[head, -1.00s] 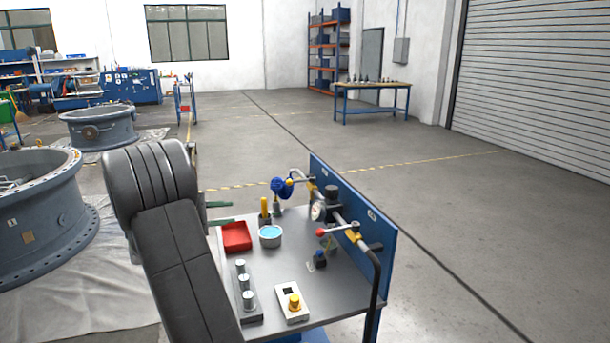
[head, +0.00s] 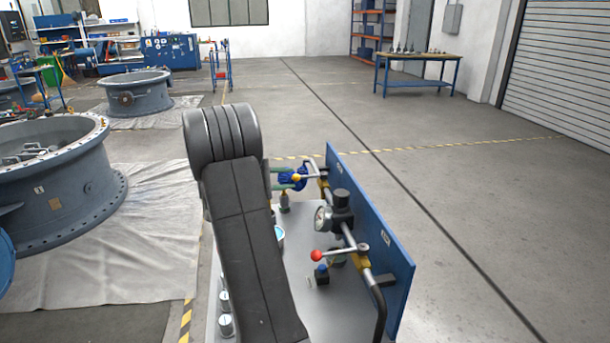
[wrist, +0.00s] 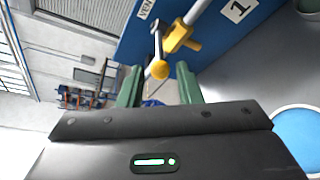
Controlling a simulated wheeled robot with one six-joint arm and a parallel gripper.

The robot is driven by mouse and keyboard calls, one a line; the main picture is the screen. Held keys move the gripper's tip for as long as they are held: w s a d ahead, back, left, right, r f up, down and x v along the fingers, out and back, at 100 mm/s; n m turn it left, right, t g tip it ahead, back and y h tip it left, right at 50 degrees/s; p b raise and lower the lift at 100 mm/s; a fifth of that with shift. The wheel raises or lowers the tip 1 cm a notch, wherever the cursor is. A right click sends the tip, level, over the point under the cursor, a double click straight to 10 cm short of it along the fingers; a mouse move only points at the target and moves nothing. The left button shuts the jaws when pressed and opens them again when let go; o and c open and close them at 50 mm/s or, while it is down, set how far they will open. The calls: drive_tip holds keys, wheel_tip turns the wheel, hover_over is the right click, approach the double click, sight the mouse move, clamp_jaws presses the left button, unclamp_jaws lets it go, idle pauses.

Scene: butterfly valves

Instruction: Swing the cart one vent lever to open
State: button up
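The vent lever is a grey arm with a yellow ball knob (wrist: 159,70), by a yellow valve body (wrist: 178,38) on a pipe. Beside it, the blue panel bears a partly cut-off label starting "VEN" and a plate with "1". In the head view the yellow knob (head: 296,178) is at the far end of the cart. My gripper (wrist: 160,66) is open, with one green finger on each side of the knob in the wrist view. I cannot tell whether they touch it. In the head view my gripper (head: 287,178) is beside the knob, partly hidden by my arm.
My arm covers much of the cart's left side. A large grey valve ring (head: 50,190) stands left. Floor right of the cart is clear.

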sight(300, 177)
drive_tip(key=p+x, duration=0.1)
drive_tip(key=x, duration=0.5)
drive_tip(key=shift+w+d+f, duration=0.1)
drive_tip(key=shift+w+d, duration=0.1)
drive_tip(key=shift+d, duration=0.05)
clamp_jaws()
